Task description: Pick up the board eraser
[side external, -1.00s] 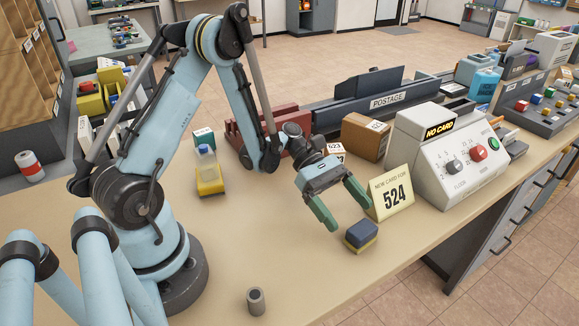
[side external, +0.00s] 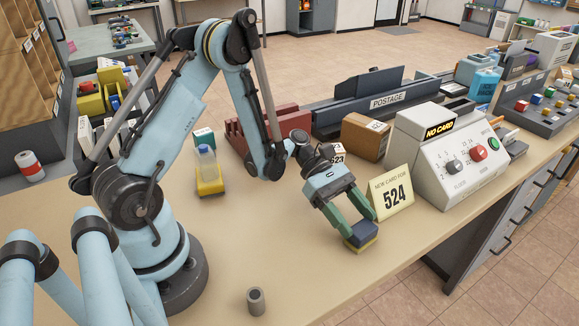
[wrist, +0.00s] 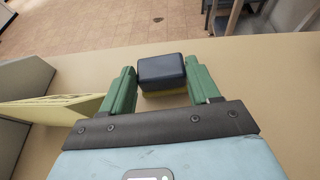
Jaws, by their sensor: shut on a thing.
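The board eraser (side external: 361,236) has a dark blue top and a yellow underside. It is on the tan counter near its front edge, in front of the "524" card. My gripper (side external: 361,229) points down at it, with its green fingers on either side of the eraser. In the wrist view the eraser (wrist: 162,72) sits between the fingertips of my gripper (wrist: 160,78), which is shut on it. I cannot see a clear gap under the eraser.
The "524" card (side external: 391,195) stands close behind the fingers. The grey card machine (side external: 445,155) is to the right, and a cardboard box (side external: 366,138) is behind. A small grey cylinder (side external: 256,301) and a yellow-based bottle (side external: 209,175) stand left. The counter between them is clear.

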